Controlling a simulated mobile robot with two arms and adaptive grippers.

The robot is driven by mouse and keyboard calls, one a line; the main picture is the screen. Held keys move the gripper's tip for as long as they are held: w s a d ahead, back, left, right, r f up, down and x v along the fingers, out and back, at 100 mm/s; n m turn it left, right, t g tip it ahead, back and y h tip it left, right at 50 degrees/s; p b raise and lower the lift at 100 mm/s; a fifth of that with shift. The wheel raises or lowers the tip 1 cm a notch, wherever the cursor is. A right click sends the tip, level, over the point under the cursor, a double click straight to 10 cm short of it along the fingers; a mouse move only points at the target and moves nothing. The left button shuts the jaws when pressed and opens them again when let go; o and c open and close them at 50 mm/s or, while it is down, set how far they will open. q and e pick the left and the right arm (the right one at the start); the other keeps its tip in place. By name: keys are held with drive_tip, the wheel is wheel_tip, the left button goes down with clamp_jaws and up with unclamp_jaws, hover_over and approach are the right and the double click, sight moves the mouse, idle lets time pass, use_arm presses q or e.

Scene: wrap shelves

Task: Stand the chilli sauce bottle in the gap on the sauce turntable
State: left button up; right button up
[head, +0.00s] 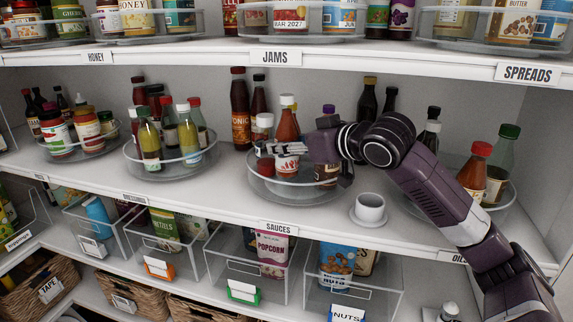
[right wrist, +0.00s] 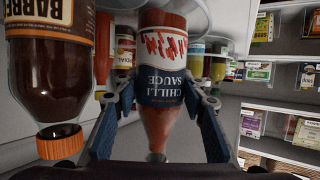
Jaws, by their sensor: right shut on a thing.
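The chilli sauce bottle (head: 287,127) is orange-red with a tapered neck and a pale label. My right gripper (head: 280,149) is shut on it from the right, and it looks upright over the sauce turntable (head: 300,196). I cannot tell whether its base touches the turntable. In the right wrist view the bottle (right wrist: 163,75) appears inverted between the two fingers, with its CHILLI SAUCE label showing. The turntable is a clear round tray on the middle shelf, partly hidden by my gripper and arm. My left gripper is not in view.
A small white cup on a saucer (head: 369,210) stands in front, right of the turntable. Tall dark bottles (head: 240,110) stand behind it. A barbecue bottle (right wrist: 45,85) is close beside my gripper. Another turntable (head: 170,170) is to the left. The upper shelf edge (head: 380,66) is above.

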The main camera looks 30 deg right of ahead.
sight(286, 163)
drive_tip(key=shift+w+f, duration=0.15)
drive_tip(key=shift+f, duration=0.2)
drive_tip(key=shift+w+f, duration=0.2)
wheel_tip(286, 163, down, 2)
drive_tip(key=shift+s+a+f, duration=0.1)
drive_tip(key=shift+f, duration=0.8)
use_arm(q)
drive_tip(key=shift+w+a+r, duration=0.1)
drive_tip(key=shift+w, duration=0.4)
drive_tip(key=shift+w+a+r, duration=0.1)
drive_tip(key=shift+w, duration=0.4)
use_arm(e)
drive_tip(key=o, duration=1.2)
